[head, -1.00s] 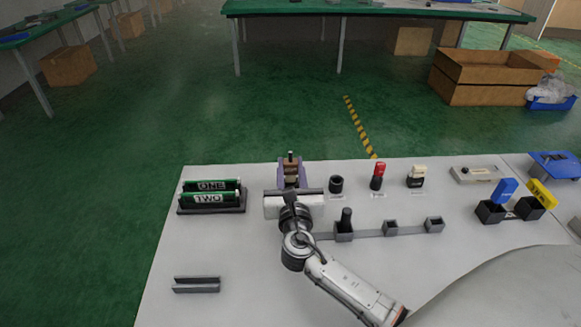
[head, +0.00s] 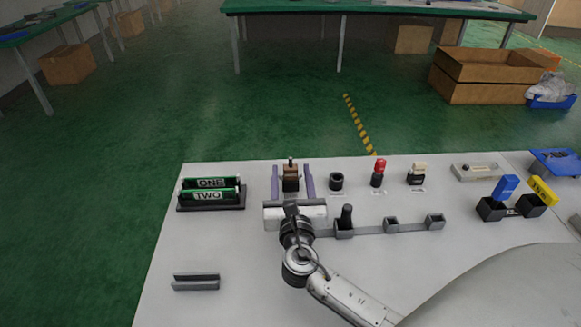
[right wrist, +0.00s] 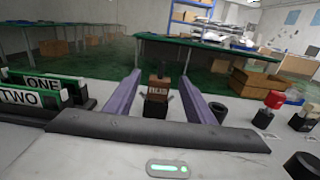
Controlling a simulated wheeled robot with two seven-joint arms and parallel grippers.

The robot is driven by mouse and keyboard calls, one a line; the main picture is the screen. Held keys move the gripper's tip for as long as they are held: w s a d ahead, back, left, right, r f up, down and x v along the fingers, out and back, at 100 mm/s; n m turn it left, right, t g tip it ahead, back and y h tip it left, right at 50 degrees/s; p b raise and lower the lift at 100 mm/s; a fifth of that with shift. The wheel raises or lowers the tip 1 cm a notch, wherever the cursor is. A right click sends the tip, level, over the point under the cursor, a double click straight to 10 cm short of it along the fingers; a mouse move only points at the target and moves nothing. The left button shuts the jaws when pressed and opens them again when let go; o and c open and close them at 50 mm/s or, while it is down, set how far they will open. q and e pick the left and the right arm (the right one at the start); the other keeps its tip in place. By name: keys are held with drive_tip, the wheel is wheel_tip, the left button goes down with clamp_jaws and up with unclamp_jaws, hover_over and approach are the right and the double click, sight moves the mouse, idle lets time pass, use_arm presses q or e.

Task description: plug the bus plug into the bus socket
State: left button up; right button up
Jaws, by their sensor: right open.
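The brown block marked BUS (head: 290,172), which I take to be the bus plug, stands upright with a dark pin on top. In the right wrist view the block (right wrist: 158,86) sits in or on a dark base (right wrist: 155,108); I take this base to be the bus socket, and how deep the block sits is hidden. My right gripper (head: 293,182) is open, with one purple finger on each side of the block and a gap on both sides. The right wrist view shows the fingers (right wrist: 161,88) wide apart. My left gripper is out of view.
To the right stand a round black holder (head: 336,182), a red-topped plug (head: 377,172) and a cream-topped block (head: 417,173). A rack marked ONE and TWO (head: 211,208) is left.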

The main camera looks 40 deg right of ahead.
drive_tip(key=v, duration=0.7)
drive_tip(key=shift+c, duration=0.2)
